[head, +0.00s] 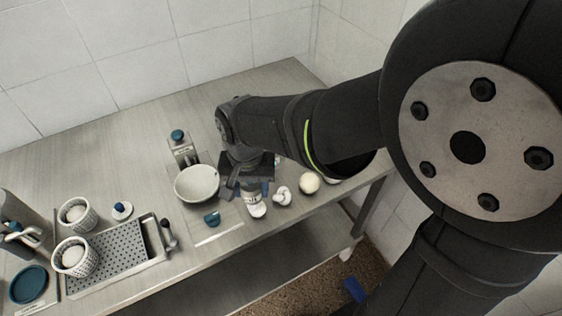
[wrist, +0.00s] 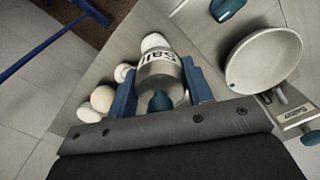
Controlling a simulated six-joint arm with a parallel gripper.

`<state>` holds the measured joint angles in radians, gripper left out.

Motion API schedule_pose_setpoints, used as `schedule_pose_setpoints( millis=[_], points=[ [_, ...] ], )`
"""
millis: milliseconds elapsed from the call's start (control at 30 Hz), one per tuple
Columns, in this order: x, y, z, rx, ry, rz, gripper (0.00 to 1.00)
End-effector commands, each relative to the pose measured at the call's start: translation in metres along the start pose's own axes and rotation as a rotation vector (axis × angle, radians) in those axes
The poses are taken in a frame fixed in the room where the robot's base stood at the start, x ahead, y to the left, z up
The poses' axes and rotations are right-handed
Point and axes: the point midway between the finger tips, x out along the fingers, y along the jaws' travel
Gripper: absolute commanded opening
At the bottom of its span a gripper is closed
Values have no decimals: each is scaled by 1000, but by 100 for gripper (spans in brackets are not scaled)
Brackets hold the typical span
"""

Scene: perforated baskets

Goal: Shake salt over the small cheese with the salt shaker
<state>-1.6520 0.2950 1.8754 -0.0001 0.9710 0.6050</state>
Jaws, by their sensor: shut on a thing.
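My gripper (head: 248,188) is low over the front of the steel table, its blue fingers shut on the salt shaker (head: 256,207). In the wrist view the shaker (wrist: 160,68), a pale cylinder lettered "Salt", sits between the fingers (wrist: 160,80). I cannot tell whether its base touches the table. Two white perforated baskets at the left hold pale round cheeses. One cheese (head: 75,213) is in the farther basket; the other (head: 74,256) is in the nearer one at the drain tray. I cannot tell for certain which is the small cheese.
A white bowl (head: 197,184) and a scale marked "Salter" (head: 184,150) stand left of my gripper. A blue scoop-like item (head: 212,219) lies nearer. Pale round items (head: 309,183) and (head: 282,196) lie right. The perforated drain tray (head: 110,262) is left; the table behind is clear.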

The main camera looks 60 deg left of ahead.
Motion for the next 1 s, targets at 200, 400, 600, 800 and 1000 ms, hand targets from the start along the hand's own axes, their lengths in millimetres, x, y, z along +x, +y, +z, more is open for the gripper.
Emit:
schedule_pose_setpoints(
  millis=[200, 400, 600, 800, 1000],
  points=[
    [0, 24, 0, 2, 1, 0, 21],
    [0, 9, 0, -3, 0, 0, 21],
    [0, -7, 0, -1, 1, 0, 21],
    [0, 13, 0, 3, 1, 0, 21],
    [0, 22, 0, -1, 0, 0, 21]
  ],
)
